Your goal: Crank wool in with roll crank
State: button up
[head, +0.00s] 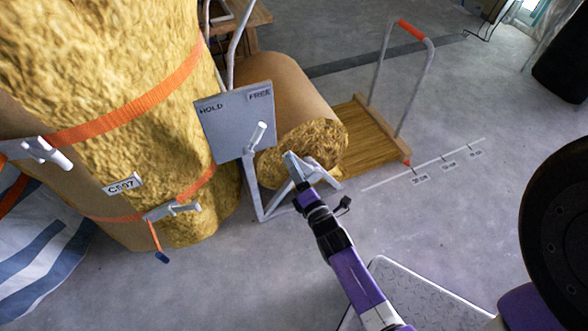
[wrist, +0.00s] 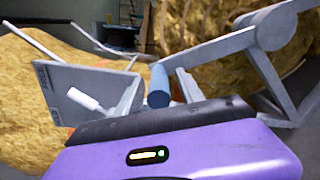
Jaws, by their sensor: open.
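The roll of yellow wool with a brown paper wrap (head: 285,85) lies on a grey stand behind a sign plate. Its grey crank (head: 290,162) shows at the roll's near end, partly hidden by my arm. My gripper (head: 304,192) is open at the crank. In the wrist view a blue handle (wrist: 158,86) stands just beyond the dark edge of my gripper (wrist: 155,115); whether the fingers surround it or touch it I cannot tell. The grey plate (head: 235,115) reads HOLD at left and FREE at right, with a white lever (head: 257,136) pointing toward FREE.
A tall wool bale (head: 120,80) with orange straps and a tag reading C597 stands at left. A slatted wooden bed (head: 362,135) with an orange-topped rail frame (head: 411,29) extends behind the roll. A marked line (head: 425,163) runs along the floor.

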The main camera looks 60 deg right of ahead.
jog(key=p+v, duration=0.1)
jog(key=v, duration=0.6)
jog(key=shift+s+a, duration=0.25)
jog(key=shift+s, duration=0.05)
